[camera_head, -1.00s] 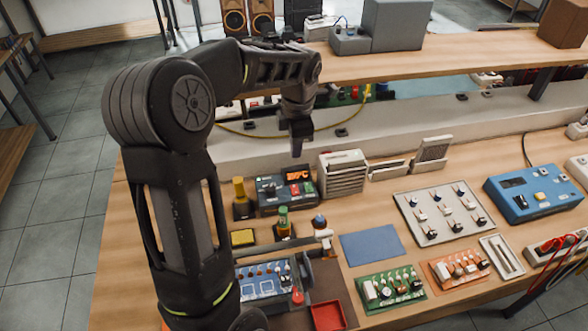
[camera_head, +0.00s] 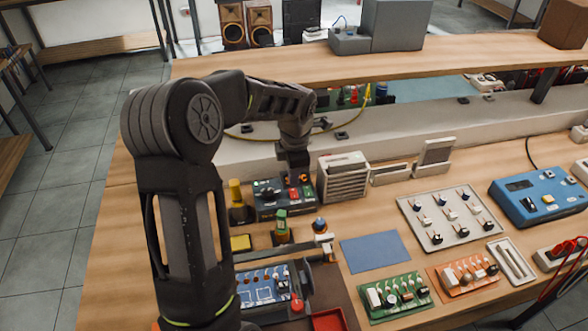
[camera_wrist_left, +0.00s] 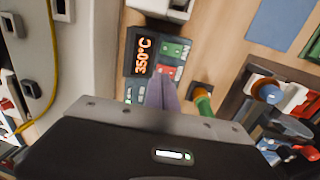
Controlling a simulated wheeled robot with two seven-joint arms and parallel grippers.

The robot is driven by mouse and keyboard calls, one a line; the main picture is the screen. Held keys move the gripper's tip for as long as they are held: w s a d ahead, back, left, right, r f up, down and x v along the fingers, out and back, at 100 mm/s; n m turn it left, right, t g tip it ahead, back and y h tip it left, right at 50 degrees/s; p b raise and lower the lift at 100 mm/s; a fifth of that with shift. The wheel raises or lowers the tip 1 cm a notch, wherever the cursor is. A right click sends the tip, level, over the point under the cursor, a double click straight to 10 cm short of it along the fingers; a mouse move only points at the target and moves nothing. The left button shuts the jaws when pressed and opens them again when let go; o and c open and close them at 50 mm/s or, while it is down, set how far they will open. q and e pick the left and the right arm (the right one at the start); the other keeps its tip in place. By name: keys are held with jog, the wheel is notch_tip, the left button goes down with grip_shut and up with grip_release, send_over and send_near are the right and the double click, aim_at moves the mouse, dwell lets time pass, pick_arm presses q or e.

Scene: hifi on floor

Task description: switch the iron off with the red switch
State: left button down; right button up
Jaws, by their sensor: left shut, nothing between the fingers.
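The dark soldering station (camera_head: 268,206) stands on the bench below my left arm. Beside the display are a green switch (camera_wrist_left: 172,49) and the red switch (camera_wrist_left: 166,72); the red one also shows in the head view (camera_head: 293,193). My left gripper (camera_head: 299,172) is shut and empty, pointing down over the station. In the left wrist view its blurred fingers (camera_wrist_left: 164,92) end close to the red switch; I cannot tell whether they touch it. My right gripper is not in view.
A ribbed beige box (camera_head: 343,178) stands right of the station. A yellow-topped item (camera_head: 237,193) and a green-handled tool (camera_head: 282,220) stand close by. A blue mat (camera_head: 375,251) lies flat at the right. A raised shelf (camera_head: 400,55) runs behind.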

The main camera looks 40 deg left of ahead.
aim_at(293, 190)
pick_arm(q)
jog(key=shift+w+a+f+b, duration=0.15)
jog(key=shift+f+b, duration=0.2)
jog(key=shift+f, duration=1.4)
